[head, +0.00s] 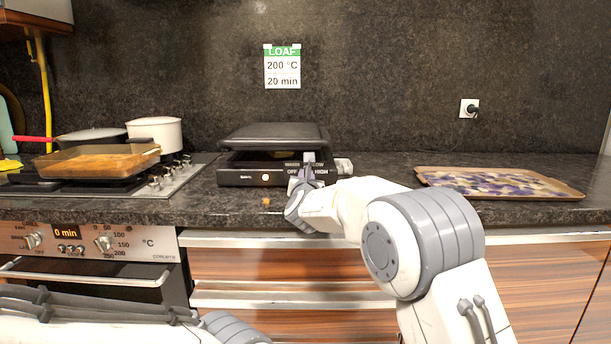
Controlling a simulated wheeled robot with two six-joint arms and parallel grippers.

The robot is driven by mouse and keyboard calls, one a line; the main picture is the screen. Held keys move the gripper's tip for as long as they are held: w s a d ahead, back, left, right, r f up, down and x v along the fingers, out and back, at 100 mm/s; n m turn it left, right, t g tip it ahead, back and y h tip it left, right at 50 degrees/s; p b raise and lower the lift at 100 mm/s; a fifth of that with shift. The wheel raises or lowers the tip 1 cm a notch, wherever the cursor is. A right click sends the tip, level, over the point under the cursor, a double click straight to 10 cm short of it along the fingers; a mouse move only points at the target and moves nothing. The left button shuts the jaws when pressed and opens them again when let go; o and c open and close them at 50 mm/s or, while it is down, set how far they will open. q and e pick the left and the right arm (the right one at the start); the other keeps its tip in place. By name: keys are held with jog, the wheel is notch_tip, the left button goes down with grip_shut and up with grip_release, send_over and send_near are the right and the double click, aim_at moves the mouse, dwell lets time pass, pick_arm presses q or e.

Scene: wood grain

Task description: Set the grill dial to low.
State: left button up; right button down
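My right gripper (308,170) is at the right part of this panel, in front of the dial's place by the markings. Its fingers cover the dial, so its setting and any contact cannot be made out. How far the fingers are open is also unclear. My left arm lies low at the left edge, with its gripper out of view.
A hob with a glass dish of brown food (97,161), a white pot (156,133) and another pan is left of the grill. A patterned tray (500,184) lies at right. The oven (95,243) is below left. Counter between grill and tray is mostly clear.

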jog(key=shift+r+m+b, duration=0.1)
jog(key=shift+m+b, duration=0.9)
jog(key=shift+b, duration=0.5)
jog(key=c, duration=0.7)
grip_release()
jog(key=shift+s+f+b, duration=0.2)
jog(key=shift+s+b, duration=0.8)
jog(key=shift+s, duration=0.05)
jog(key=s+b, duration=0.2)
jog(key=shift+s, duration=0.35)
jog(key=shift+s+r+b, duration=0.15)
jog(key=shift+s+b, duration=0.45)
jog(key=shift+s, duration=0.5)
